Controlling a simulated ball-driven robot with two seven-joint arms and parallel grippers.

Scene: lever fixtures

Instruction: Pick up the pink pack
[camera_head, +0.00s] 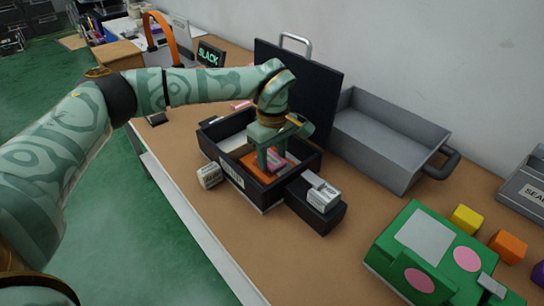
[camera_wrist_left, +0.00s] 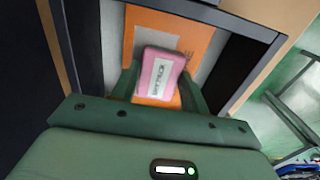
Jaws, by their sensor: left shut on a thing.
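The pink pack (camera_wrist_left: 158,75) is a small rounded block with a white label, between the two fingers of my left gripper (camera_wrist_left: 158,88) in the left wrist view. My left gripper is shut on it. In the head view the gripper (camera_head: 270,160) reaches down into an open black case, and the pink pack (camera_head: 277,160) shows partly beside the fingers. An orange flat piece (camera_head: 257,166) lies under it; the orange sheet also shows in the left wrist view (camera_wrist_left: 195,42). I cannot tell whether the pack touches it. My right gripper is not in view.
The black case (camera_head: 296,178) has its lid (camera_head: 318,92) raised behind. A grey metal tray (camera_head: 385,150) stands to its right, and a green box (camera_head: 430,245) with pink discs sits front right. A small white block (camera_head: 209,176) lies left of the case.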

